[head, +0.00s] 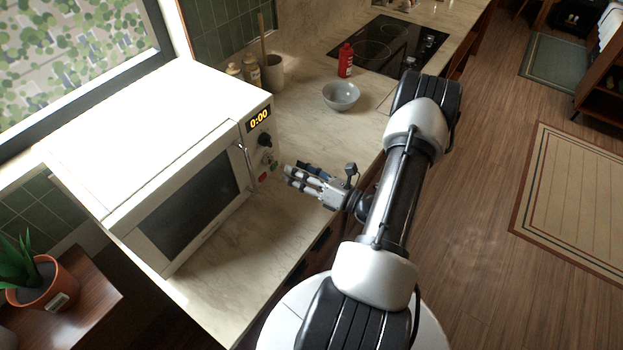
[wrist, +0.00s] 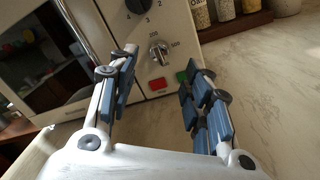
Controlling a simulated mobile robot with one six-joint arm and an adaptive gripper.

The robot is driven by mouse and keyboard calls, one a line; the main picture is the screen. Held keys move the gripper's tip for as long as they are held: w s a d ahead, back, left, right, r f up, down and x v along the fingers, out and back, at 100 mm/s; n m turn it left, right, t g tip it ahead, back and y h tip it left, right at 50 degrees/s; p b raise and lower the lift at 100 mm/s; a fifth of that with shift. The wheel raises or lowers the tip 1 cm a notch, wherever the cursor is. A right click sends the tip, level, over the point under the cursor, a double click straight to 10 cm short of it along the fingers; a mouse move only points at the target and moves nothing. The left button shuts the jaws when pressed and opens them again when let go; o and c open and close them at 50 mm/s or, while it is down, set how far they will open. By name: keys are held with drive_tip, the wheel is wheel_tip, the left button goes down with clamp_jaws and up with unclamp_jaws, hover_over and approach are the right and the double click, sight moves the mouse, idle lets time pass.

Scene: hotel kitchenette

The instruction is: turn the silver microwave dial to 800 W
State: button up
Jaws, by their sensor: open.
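The silver dial (wrist: 160,52) is on the front panel of the cream microwave (head: 100,110), between the black dial (wrist: 137,5) above and a red button (wrist: 158,84) below. Small numbers, such as 200 and 500, are printed around it; I cannot tell its exact setting. My gripper (wrist: 160,72) is open, with nothing between its fingers. In the wrist view the dial shows between and beyond the two fingertips, apart from them. In the head view my gripper (head: 288,176) is just in front of the control panel, at about the height of the lower controls.
The microwave's vertical door handle (head: 243,160) is left of the panel. A green button (wrist: 182,77) is near the right finger. A grey bowl (head: 341,95), a red bottle (head: 346,60) and a utensil crock (head: 272,72) stand farther back. The counter in front is clear.

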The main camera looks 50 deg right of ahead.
drive_tip(key=s, duration=0.5)
drive_tip(key=shift+d+f, duration=0.1)
drive_tip(key=shift+d, duration=0.2)
drive_tip(key=shift+w, duration=0.1)
drive_tip(key=w+a+r+n+g+y, duration=0.2)
drive_tip(key=a+r+n+g+y, duration=0.1)
drive_tip(key=a+r+n+y, duration=0.3)
drive_tip(key=w+a+r+n+g+y, duration=0.35)
drive_tip(key=a+n, duration=0.25)
drive_tip(key=a, duration=0.2)
drive_tip(key=s+a+r+n+g+h+b, duration=0.1)
drive_tip(key=s+a+r+n+g+h, duration=0.2)
drive_tip(key=s+a+n+g, duration=0.45)
drive_tip(key=s+a+r+n+g+h+b, duration=0.1)
drive_tip(key=s+a+r+n+g+h, duration=0.3)
drive_tip(key=a+n, duration=0.7)
drive_tip(key=shift+s+d+r+n+t+h+b, duration=0.35)
drive_tip(key=shift+d+r+n+t+h, duration=0.4)
drive_tip(key=shift+n, duration=1.05)
drive_tip(key=shift+s+d+r+n+t+h+b, duration=0.45)
drive_tip(key=shift+n+t+h, duration=0.45)
drive_tip(key=shift+n, duration=0.85)
drive_tip(key=shift+s+d+r+n+t+h+b, duration=0.25)
drive_tip(key=shift+d+r+n+t+h, duration=0.5)
drive_tip(key=shift+n, duration=1.05)
